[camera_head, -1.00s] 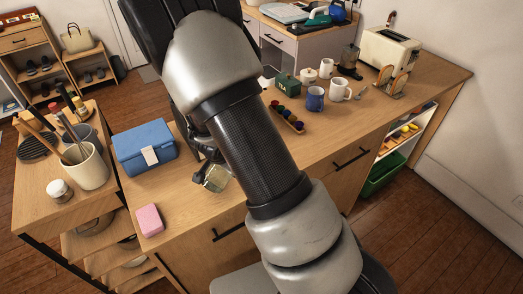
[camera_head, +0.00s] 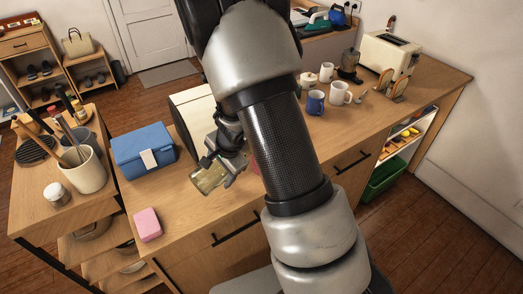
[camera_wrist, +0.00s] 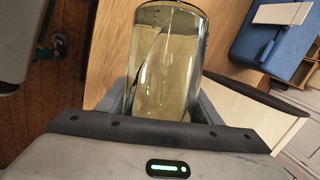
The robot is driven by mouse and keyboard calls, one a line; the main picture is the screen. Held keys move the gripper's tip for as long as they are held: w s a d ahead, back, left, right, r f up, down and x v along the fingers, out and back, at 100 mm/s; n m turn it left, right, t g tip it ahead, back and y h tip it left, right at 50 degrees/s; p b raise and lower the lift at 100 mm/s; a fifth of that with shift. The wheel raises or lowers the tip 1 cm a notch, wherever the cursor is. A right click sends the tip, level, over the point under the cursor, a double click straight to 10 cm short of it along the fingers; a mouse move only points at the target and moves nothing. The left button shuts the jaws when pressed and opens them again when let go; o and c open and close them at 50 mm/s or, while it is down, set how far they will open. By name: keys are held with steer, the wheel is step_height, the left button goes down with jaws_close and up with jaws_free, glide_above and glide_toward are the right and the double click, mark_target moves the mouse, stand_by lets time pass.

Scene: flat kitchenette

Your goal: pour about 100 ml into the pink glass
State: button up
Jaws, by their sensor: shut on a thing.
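My gripper (camera_head: 226,158) is shut on a clear glass vessel (camera_head: 208,179) with pale yellow liquid in it. In the wrist view the vessel (camera_wrist: 166,60) stands between the two fingers. In the head view it looks tilted, held above the front left part of the counter. A small pink patch (camera_head: 255,166) shows at the left edge of my arm, just right of the gripper. It may be the pink glass, but my arm hides most of it. I cannot see any liquid leaving the vessel.
A blue box (camera_head: 143,152) and a pink block (camera_head: 148,224) lie left on the counter. A cream box (camera_head: 192,108) stands behind the gripper. A blue mug (camera_head: 315,102), a white mug (camera_head: 340,93) and a toaster (camera_head: 390,55) stand to the right. My arm hides the counter's middle.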

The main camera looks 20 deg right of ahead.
steer(key=shift+w+r+y+p, duration=0.1)
steer(key=shift+r+y+p, duration=0.25)
steer(key=shift+r+y, duration=0.35)
steer(key=shift+a+r, duration=0.2)
stand_by(0.9)
steer(key=shift+r, duration=0.2)
stand_by(1.2)
steer(key=f, duration=0.1)
steer(key=h, duration=0.1)
steer(key=f+b, duration=0.1)
steer(key=shift+s+a+f, duration=0.3)
steer(key=shift+w+d+r+h, duration=0.1)
steer(key=shift+w+d+h, duration=0.1)
steer(key=shift+d+h, duration=0.55)
steer(key=shift+d+r+t+h, duration=0.15)
steer(key=shift+t+h, duration=0.15)
steer(key=shift+h, duration=0.35)
steer(key=shift+r+p, duration=0.1)
steer(key=shift+p, duration=0.3)
